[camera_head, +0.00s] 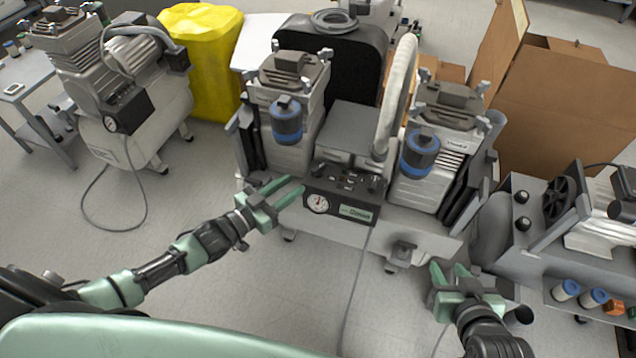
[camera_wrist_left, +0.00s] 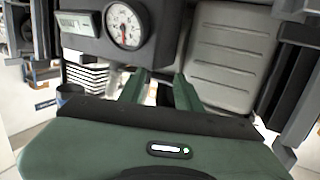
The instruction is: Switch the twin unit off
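The twin unit (camera_head: 330,225) stands in the middle of the head view, with two compressor heads and blue-banded filters. Its dark control panel (camera_head: 345,184) faces me and carries a round gauge (camera_head: 317,203), a label and small controls on top. The switch's position is too small to read. My left gripper (camera_head: 288,189) is open and empty at the panel's left end, close to the gauge. In the left wrist view, the gauge (camera_wrist_left: 124,25) is beyond and above the open fingers (camera_wrist_left: 159,88). My right gripper (camera_head: 452,270) appears open and empty, low in front of the unit's right end.
Another compressor (camera_head: 140,115) stands at left beside a yellow covered bin (camera_head: 205,60). Cardboard boxes (camera_head: 565,100) are behind at right. A grey machine (camera_head: 520,245) stands at right near my right arm. A cable hangs from the panel to the floor. The floor in front is mostly clear.

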